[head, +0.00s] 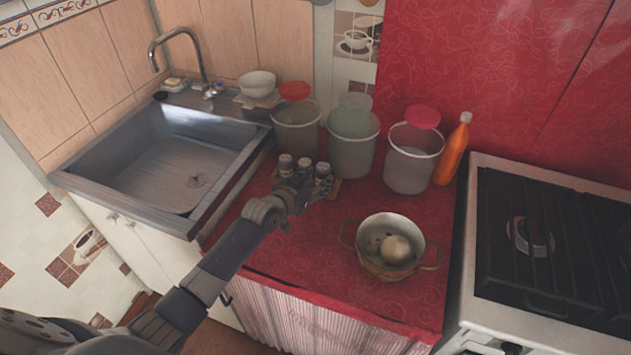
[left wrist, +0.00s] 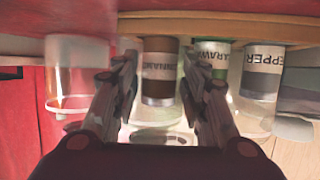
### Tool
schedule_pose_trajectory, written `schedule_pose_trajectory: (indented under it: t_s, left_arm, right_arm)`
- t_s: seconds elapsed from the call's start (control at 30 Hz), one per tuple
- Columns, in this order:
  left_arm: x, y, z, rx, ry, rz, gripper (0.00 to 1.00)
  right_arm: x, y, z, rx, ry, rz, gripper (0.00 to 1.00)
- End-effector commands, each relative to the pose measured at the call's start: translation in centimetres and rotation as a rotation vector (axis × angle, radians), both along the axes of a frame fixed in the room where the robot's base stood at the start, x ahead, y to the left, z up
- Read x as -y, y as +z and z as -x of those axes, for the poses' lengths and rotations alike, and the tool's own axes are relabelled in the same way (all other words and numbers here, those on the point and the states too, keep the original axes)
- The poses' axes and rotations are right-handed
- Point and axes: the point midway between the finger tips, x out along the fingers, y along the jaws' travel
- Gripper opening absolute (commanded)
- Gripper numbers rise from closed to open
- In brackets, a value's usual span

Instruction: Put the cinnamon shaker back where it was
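The cinnamon shaker has a brown label and shows upside down in the left wrist view (left wrist: 160,72), upright with its base at the wooden board (head: 336,186). In the head view it appears to be the rightmost of the shakers (head: 322,169). My left gripper (left wrist: 157,75) has its fingers on either side of the cinnamon shaker, with narrow gaps showing, so it is open around it. The caraway shaker (left wrist: 212,50) with a green label and the pepper shaker (left wrist: 262,70) stand beside it; the right finger partly covers caraway. My right gripper is not in view.
Three buckets with lids stand behind, the left (head: 297,130), middle (head: 352,145) and right (head: 411,170). An orange bottle (head: 452,152) is beside them. A pot (head: 388,262) stands in front right on the red counter (head: 300,240). The sink (head: 170,170) is left, the stove (head: 560,250) right.

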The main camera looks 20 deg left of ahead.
Motion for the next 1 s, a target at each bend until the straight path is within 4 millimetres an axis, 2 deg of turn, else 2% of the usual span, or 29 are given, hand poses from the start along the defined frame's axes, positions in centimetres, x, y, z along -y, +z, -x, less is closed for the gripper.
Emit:
schedule_pose_trajectory:
  t_s: [0.27,0.43,1.0]
  left_arm:
    - [0.0,0.1,0.0,0.001,0.0,0.0,0.42]
    - [0.0,1.1,0.2,0.001,0.0,0.0,0.42]
    - [-1.9,4.2,8.5,-0.001,-0.001,-0.001,0.42]
  right_arm:
    - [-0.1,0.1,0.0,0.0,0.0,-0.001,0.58]
    - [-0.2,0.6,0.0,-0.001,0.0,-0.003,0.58]
    - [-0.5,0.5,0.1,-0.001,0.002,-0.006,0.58]
